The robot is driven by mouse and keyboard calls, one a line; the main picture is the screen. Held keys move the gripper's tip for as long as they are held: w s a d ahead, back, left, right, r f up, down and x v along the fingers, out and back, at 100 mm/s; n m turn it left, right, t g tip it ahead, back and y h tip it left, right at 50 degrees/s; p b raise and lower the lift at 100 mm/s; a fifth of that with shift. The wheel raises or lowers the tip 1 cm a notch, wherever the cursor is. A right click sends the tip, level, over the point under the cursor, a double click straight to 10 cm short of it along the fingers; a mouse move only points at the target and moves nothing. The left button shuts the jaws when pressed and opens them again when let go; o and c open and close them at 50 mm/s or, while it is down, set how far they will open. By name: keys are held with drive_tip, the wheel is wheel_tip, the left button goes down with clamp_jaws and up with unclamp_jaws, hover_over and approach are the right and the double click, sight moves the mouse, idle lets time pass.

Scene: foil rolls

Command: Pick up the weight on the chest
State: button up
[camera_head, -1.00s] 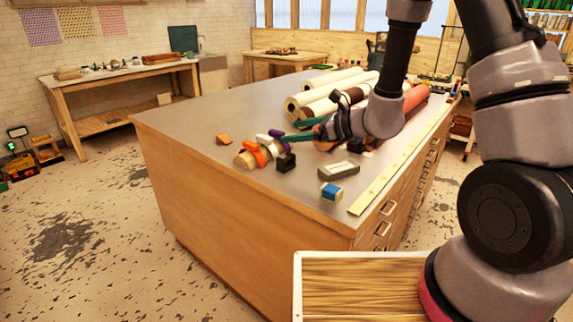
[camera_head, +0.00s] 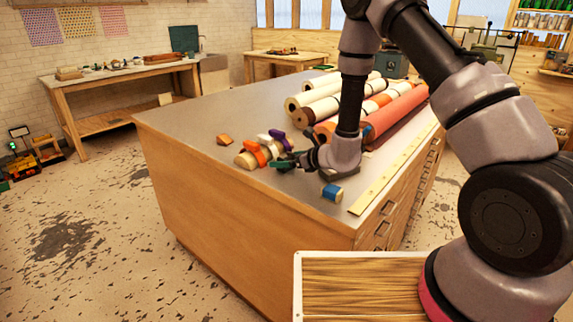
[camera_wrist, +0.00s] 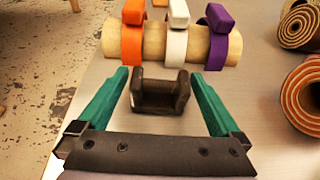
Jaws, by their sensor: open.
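The chest (camera_head: 250,210) is a wooden drawer unit with a grey top. A small dark block with two raised ends (camera_wrist: 160,94) lies on it, between my gripper's green fingers in the wrist view. My gripper (camera_wrist: 160,74) is open, with a gap on both sides of the block. A grey block (camera_head: 347,173) lies mostly hidden behind my wrist. I cannot tell for sure which block is the weight.
Beyond the dark block lies a tan roll (camera_wrist: 154,45) with an orange clip (camera_wrist: 133,40), a white clip (camera_wrist: 176,42) and a purple clip (camera_wrist: 217,38). Large rolls (camera_wrist: 301,93) lie to the right. A blue-and-wood block (camera_head: 332,192) and a yellow ruler (camera_head: 390,174) are nearer the right edge.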

drive_tip(key=shift+x, duration=1.45)
drive_tip(key=shift+r, duration=0.1)
clamp_jaws()
drive_tip(key=shift+r, duration=0.15)
